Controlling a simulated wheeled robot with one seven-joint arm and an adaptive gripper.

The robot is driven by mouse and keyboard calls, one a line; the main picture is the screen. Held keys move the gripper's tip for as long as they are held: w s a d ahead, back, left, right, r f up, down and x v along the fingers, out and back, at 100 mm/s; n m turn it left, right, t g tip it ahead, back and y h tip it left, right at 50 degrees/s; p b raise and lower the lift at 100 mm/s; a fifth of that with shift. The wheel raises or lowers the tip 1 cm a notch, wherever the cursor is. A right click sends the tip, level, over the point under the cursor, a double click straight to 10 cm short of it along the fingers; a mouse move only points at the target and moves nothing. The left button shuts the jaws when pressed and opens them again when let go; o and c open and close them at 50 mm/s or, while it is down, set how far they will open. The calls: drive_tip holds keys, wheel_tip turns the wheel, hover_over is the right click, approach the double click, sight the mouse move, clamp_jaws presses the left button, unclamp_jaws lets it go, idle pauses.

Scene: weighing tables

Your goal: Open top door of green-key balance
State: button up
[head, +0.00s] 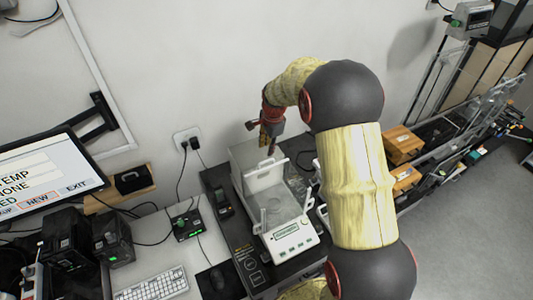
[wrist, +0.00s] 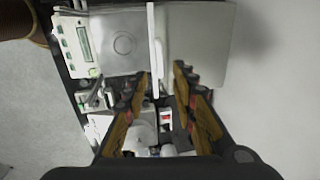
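The green-key balance (head: 291,240) stands on a dark-topped table, with a display and green keys on its front. Its keys and display show at the upper left of the wrist view (wrist: 75,42), with the round pan (wrist: 122,44). A pale framed panel (head: 265,177) stands upright behind the pan; it shows edge-on in the wrist view (wrist: 152,35). I cannot tell whether this is the top door. My gripper (head: 268,148) is over the rear of the balance. Its fingers (wrist: 163,72) are apart, with the panel's edge between the tips; contact is unclear.
A second device (head: 321,212) is partly hidden by my arm on the right. A monitor (head: 45,178), a keyboard (head: 152,286) and a small black box (head: 187,224) are to the left. The wall is close behind. Wooden boxes (head: 403,143) are at right.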

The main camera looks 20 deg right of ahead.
drive_tip(key=shift+s+r, duration=0.25)
drive_tip(key=shift+r, duration=1)
drive_tip(key=s+a+f+n+t+b, duration=0.1)
drive_tip(key=s+a+n+b, duration=0.3)
drive_tip(key=s, duration=0.7)
drive_tip(key=s+a+f+n+t+b, duration=0.1)
drive_tip(key=s+a+f+n+b, duration=0.1)
drive_tip(key=s+a+n+b, duration=0.2)
drive_tip(key=s+a+f+n+t+b, duration=0.1)
drive_tip(key=s+a+f+n+b, duration=0.1)
drive_tip(key=s+a+n+b, duration=0.3)
drive_tip(key=s+n+b, duration=0.4)
drive_tip(key=s+b, duration=0.7)
drive_tip(key=s, duration=0.3)
drive_tip(key=shift+f+n, duration=0.25)
drive_tip(key=shift+n, duration=0.05)
